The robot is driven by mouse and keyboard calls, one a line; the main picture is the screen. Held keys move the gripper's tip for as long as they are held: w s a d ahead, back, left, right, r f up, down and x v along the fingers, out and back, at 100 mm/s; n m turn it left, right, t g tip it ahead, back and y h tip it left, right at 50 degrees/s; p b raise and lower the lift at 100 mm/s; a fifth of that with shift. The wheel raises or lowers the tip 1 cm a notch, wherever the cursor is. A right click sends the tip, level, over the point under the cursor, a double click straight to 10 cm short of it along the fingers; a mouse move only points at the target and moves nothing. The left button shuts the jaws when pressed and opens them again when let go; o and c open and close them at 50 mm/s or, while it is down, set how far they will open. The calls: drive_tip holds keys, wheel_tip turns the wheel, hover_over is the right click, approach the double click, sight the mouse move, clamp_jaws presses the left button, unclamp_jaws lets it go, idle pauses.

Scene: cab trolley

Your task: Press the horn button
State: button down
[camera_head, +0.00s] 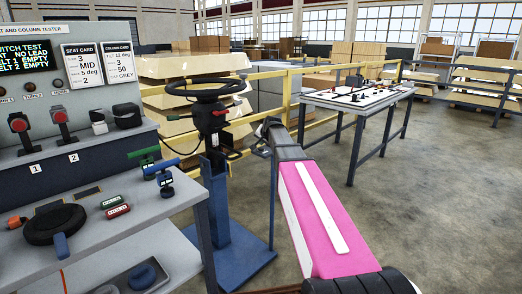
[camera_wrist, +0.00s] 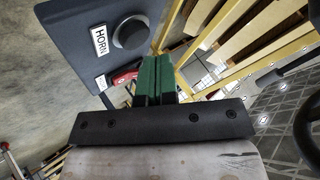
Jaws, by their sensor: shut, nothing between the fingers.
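The horn button (camera_wrist: 130,33) is a round black knob on a dark blue-grey panel, beside a white label (camera_wrist: 100,40) reading HORN. It shows at the top of the wrist view. My gripper (camera_wrist: 155,62) has green fingers closed together with nothing between them. In that picture the fingertips lie just below and right of the button, beside the panel's edge, and appear apart from the button; the depth gap is hard to judge. In the head view my gripper is small and dark near the steering column, and I cannot make out the horn button there.
The steering wheel (camera_head: 207,88) stands on a blue column stand (camera_head: 233,240); its rim also shows at the wrist view's right edge (camera_wrist: 305,128). A red part (camera_wrist: 124,76) sits by the fingers. A grey bench (camera_head: 180,205) is left, yellow railings behind, open floor right.

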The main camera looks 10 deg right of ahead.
drive_tip(key=shift+r, duration=2.55)
